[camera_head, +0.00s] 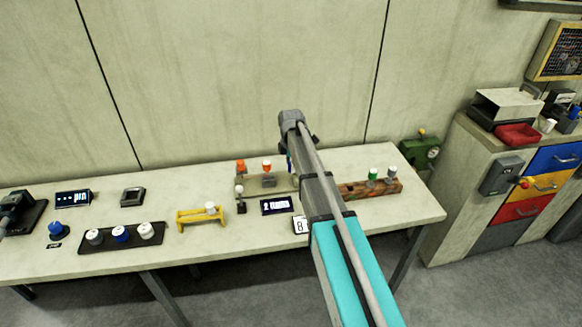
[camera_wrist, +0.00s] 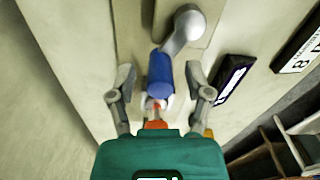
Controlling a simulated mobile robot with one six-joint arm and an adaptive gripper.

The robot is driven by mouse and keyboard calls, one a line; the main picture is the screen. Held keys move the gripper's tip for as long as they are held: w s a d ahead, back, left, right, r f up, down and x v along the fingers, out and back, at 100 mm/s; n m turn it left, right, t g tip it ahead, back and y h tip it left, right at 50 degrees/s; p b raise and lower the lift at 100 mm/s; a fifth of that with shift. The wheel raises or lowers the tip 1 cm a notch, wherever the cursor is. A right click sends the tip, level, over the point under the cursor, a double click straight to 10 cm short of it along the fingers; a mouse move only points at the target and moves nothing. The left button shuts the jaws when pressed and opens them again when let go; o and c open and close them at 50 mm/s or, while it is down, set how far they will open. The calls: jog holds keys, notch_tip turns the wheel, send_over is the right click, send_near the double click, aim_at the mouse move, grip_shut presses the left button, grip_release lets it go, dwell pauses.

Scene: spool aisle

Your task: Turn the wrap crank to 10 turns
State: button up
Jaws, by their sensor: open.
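The wrap crank shows in the wrist view as a grey crank arm (camera_wrist: 183,32) with a blue handle (camera_wrist: 160,70). My gripper (camera_wrist: 161,84) is open, with one finger on each side of the blue handle. Gaps show between the fingers and the handle; I cannot tell whether either touches it. In the head view my arm covers most of the crank, and only a sliver of blue (camera_head: 289,163) shows beside it. A dark display (camera_head: 277,205) stands near the crank and also shows in the wrist view (camera_wrist: 233,75); its text is too small to read.
A wooden block (camera_head: 358,189) with green and white knobs is to the right. A yellow stand (camera_head: 202,219) and a black knob tray (camera_head: 105,243) are to the left. A grey cabinet (camera_head: 455,210) stands beyond the table.

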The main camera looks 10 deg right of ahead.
grip_shut()
dwell(0.4)
